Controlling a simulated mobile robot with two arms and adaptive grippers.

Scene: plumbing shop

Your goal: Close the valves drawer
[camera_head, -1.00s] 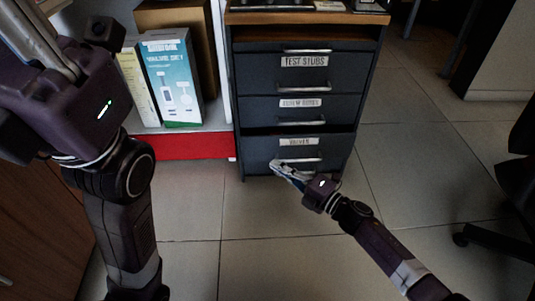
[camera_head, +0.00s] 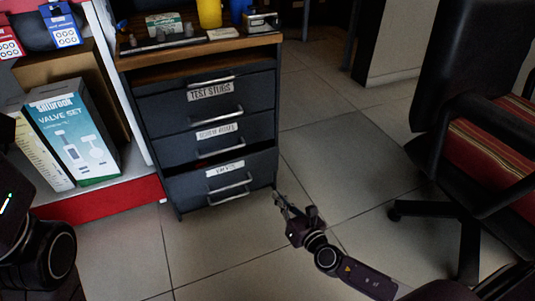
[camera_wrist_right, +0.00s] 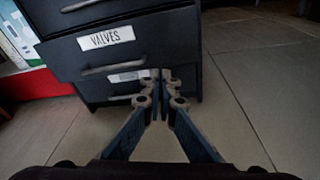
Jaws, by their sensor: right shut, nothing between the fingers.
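The valves drawer (camera_head: 245,178) is the lowest drawer I see clearly in the dark cabinet in the head view. Its front stands out a little, with a dark gap above it. In the right wrist view the valves drawer (camera_wrist_right: 150,45) shows its "VALVES" label and a bar handle. Its front overhangs another labelled drawer below. My right gripper (camera_head: 282,202) is shut and empty, just right of the drawer's lower right corner. In the right wrist view the shut right gripper (camera_wrist_right: 161,76) overlaps the lower drawer in the picture; contact cannot be told. My left gripper is out of view.
Two upper drawers (camera_head: 207,105) look shut. Bottles and small items stand on the wooden cabinet top (camera_head: 190,50). A shelf with a valve set box (camera_head: 75,135) is at left. A black office chair (camera_head: 470,130) stands at right. The tiled floor between is clear.

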